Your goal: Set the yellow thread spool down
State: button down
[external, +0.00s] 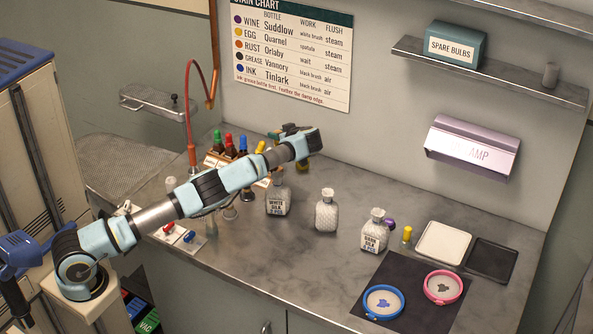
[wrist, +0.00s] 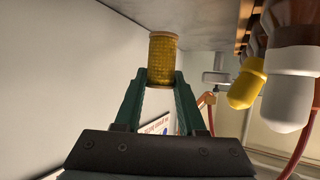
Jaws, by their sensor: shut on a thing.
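The yellow thread spool (wrist: 163,57) is a ribbed golden cylinder with tan ends, in the upper middle of the wrist view. My gripper (wrist: 161,82) has its two green fingers shut on the spool's sides. The spool's far end is close to the grey worktop (wrist: 205,35), which appears at the top of this upside-down view; I cannot tell whether they touch. In the external view my gripper (external: 290,134) is at the back of the counter by the wall, below the stain chart.
Bottles with coloured caps (external: 230,142) stand in a rack just left of my gripper; a yellow cap (wrist: 246,85) and a white cap (wrist: 290,92) show close by. Open counter lies to the right.

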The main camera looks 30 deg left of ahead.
jog(key=shift+f+p, duration=0.45)
jog(key=shift+f, duration=1.65)
jog(key=shift+c, duration=2.4)
grip_release()
jog(key=shift+r, duration=0.1)
jog(key=b+v, duration=0.2)
jog(key=v, duration=1)
jog(key=shift+b, duration=0.3)
